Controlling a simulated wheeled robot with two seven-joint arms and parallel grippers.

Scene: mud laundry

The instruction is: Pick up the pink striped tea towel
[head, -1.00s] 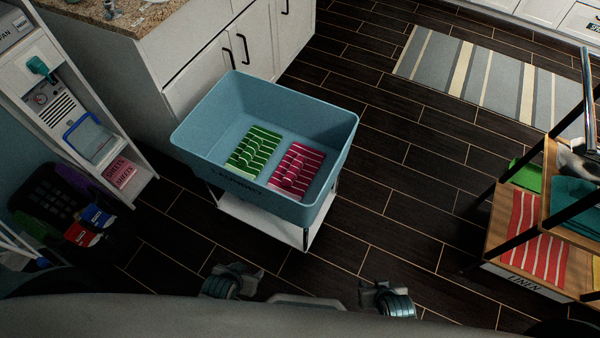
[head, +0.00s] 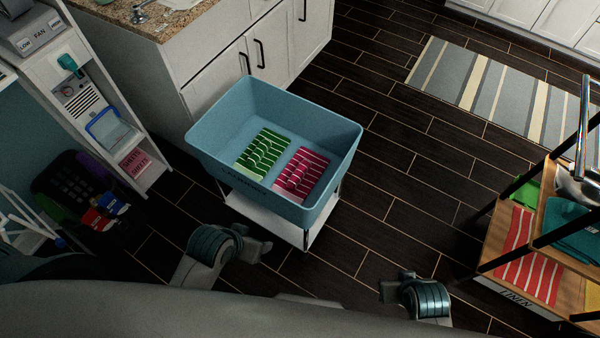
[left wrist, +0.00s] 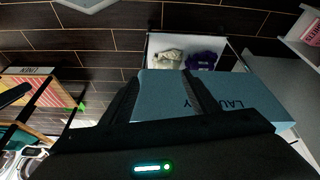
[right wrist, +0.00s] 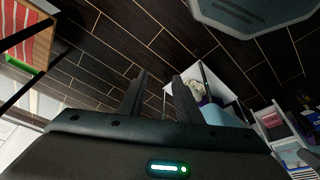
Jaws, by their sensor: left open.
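The pink striped tea towel (head: 302,175) lies folded on the floor of the blue laundry basket (head: 207,158), on its right side. A green striped towel (head: 262,153) lies beside it. My left gripper (head: 262,246) is open and empty, outside the basket on its near side. In the left wrist view, its spread fingers (left wrist: 160,95) overlap the basket's lettered wall (left wrist: 240,95). My right gripper (head: 388,287) is farther right and nearer to me, over the floor. In the right wrist view, its fingers (right wrist: 160,98) stand apart with nothing between them. The towel shows in neither wrist view.
The basket stands on a white cart (head: 262,218) with white and purple items (left wrist: 200,58) on its lower shelf. White cabinets (head: 230,75) stand behind. A wooden rack (head: 570,285) with a red striped towel (head: 528,258) is at right. Dark floor between is clear.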

